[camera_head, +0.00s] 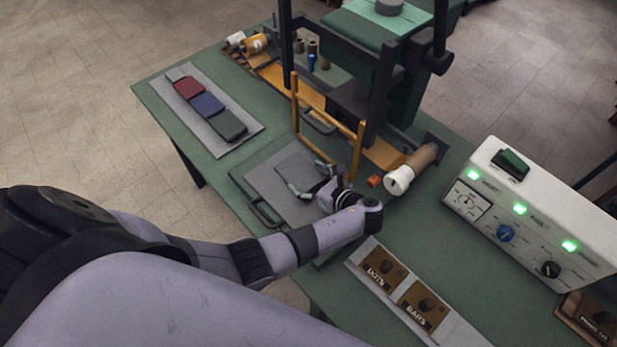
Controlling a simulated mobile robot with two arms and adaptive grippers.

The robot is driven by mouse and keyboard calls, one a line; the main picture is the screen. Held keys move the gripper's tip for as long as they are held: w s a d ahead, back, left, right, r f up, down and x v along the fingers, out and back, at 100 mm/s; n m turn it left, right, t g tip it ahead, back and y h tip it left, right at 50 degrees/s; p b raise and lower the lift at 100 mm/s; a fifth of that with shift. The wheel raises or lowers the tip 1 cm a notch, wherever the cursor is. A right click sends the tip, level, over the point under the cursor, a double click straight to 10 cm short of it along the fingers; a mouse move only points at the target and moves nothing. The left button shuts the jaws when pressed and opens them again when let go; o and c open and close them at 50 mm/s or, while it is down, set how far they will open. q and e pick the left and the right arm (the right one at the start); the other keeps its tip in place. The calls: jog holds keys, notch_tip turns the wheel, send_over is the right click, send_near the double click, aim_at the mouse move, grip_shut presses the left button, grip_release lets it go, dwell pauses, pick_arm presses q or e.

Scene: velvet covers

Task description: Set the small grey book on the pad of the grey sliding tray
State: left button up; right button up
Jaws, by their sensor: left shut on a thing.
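The small grey book (292,167) is flat between the fingers of my left gripper (312,180), over the paler grey pad (285,205) of the grey sliding tray (258,180). My left gripper is shut on the book and comes in from the right side of the tray. I cannot tell whether the book touches the pad or is just above it. The gripper and wrist hide part of the tray's right side. My right gripper is not in view.
A pale strip (222,147) with red (188,88), blue (207,104) and green (229,125) books lies at the left. An orange frame (296,115) and the dark press column (385,75) stand behind the tray. A white control box (545,215) and stamp blocks (384,271) are at the right.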

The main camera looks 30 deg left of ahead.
pick_arm(q)
jog(key=shift+f, duration=0.45)
jog(key=o, duration=1.2)
jog(key=shift+o, duration=0.2)
jog(key=shift+r, duration=0.1)
